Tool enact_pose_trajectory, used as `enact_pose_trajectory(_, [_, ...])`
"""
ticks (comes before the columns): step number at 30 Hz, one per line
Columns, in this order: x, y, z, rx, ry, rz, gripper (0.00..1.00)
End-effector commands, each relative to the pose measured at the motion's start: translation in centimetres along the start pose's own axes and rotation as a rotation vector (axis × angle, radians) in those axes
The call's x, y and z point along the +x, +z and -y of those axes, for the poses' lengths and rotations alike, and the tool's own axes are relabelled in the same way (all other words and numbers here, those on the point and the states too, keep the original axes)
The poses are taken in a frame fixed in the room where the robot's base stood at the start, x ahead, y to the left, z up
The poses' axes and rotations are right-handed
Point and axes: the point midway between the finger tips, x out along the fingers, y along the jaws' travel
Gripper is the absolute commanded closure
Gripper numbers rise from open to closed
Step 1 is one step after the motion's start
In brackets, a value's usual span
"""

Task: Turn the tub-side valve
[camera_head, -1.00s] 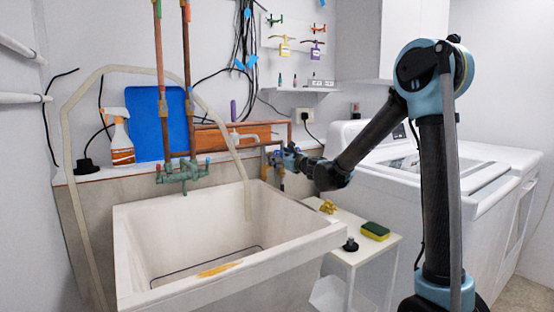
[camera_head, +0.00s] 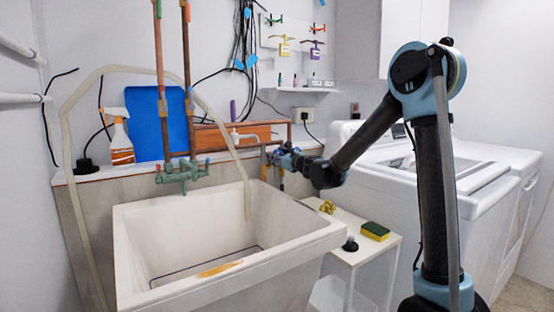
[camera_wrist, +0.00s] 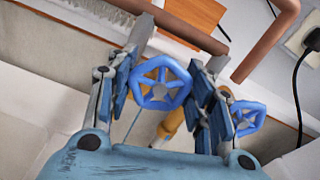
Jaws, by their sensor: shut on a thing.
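Two blue handwheel valves show in the wrist view. One blue handwheel (camera_wrist: 161,84) sits between my gripper's fingers, on the side toward the tub. The other blue wheel (camera_wrist: 248,117) is just outside the right finger. My gripper (camera_wrist: 172,78) is shut on the tub-side handwheel, with a finger at each side of its rim. A yellow-brown part (camera_wrist: 170,124) shows below it. In the head view my gripper (camera_head: 277,157) reaches the pipework at the back right corner of the tub; the wheels are small and partly hidden there.
The white tub (camera_head: 123,225) lies to the left of my arm. A white side table (camera_head: 385,243) holds a sponge (camera_head: 375,231) and small items. A washer (camera_head: 465,180) stands at right. A copper pipe (camera_wrist: 262,42) runs close to the right finger.

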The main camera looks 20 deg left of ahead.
Motion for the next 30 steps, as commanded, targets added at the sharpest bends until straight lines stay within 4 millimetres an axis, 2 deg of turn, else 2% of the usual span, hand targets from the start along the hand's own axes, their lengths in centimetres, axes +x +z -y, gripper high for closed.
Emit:
enact_pose_trajectory(11, [-0.31,-0.14,0.25,-0.181,-0.004,-0.002,0.76])
enact_pose_trajectory(30, [-0.4,-0.24,0.25,-0.783,-0.005,-0.004,0.76])
